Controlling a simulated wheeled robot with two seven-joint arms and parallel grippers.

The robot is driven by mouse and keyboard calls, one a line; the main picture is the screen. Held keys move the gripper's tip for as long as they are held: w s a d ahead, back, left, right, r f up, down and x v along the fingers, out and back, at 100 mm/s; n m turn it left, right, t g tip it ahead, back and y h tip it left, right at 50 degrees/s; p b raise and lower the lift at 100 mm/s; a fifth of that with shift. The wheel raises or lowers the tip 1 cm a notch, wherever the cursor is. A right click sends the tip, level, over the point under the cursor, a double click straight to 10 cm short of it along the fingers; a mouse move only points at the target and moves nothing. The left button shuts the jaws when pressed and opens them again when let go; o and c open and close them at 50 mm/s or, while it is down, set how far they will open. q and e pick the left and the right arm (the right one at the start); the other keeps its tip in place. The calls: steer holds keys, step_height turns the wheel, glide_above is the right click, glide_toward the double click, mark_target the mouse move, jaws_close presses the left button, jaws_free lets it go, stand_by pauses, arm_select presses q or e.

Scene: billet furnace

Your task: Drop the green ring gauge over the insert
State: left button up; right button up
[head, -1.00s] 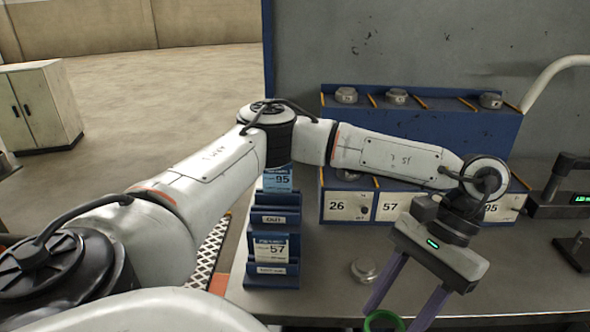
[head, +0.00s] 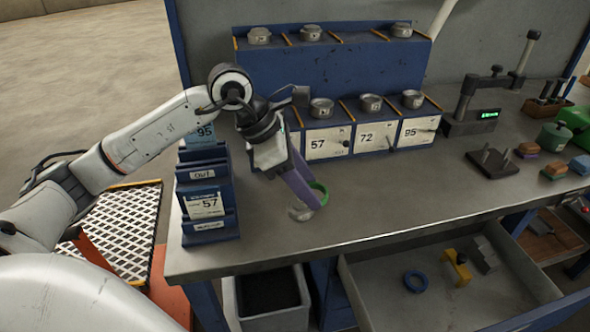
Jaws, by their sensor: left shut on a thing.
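The green ring gauge (head: 323,188) is held tilted at the fingertips of my left gripper (head: 309,192). The purple fingers are shut on it. A round grey metal insert (head: 298,213) lies on the bench just below the fingertips, partly hidden by them. The ring appears slightly above and to the right of the insert; I cannot tell the exact gap between them. My right gripper is out of view.
A blue rack (head: 330,60) with several round metal pieces stands at the back of the grey bench (head: 400,205). A blue card holder (head: 208,190) stands at the left edge. A gauge stand (head: 468,108) is at right. The front middle is clear.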

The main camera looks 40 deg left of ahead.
mark_target(295, 204)
arm_select(q)
steer(key=a+n, duration=0.1)
steer(key=n, duration=0.1)
steer(key=w+a+r+t+y, duration=0.1)
steer(key=shift+a+n, duration=0.35)
steer(key=shift+n, duration=0.05)
steer(key=shift+a+n, duration=0.4)
steer(key=shift+f+b, duration=2.1)
steer(key=shift+f, duration=0.7)
steer(key=shift+f+b, duration=0.5)
steer(key=shift+b, duration=0.25)
steer(key=o, duration=0.8)
steer(key=shift+o, duration=0.2)
steer(key=shift+r, duration=0.15)
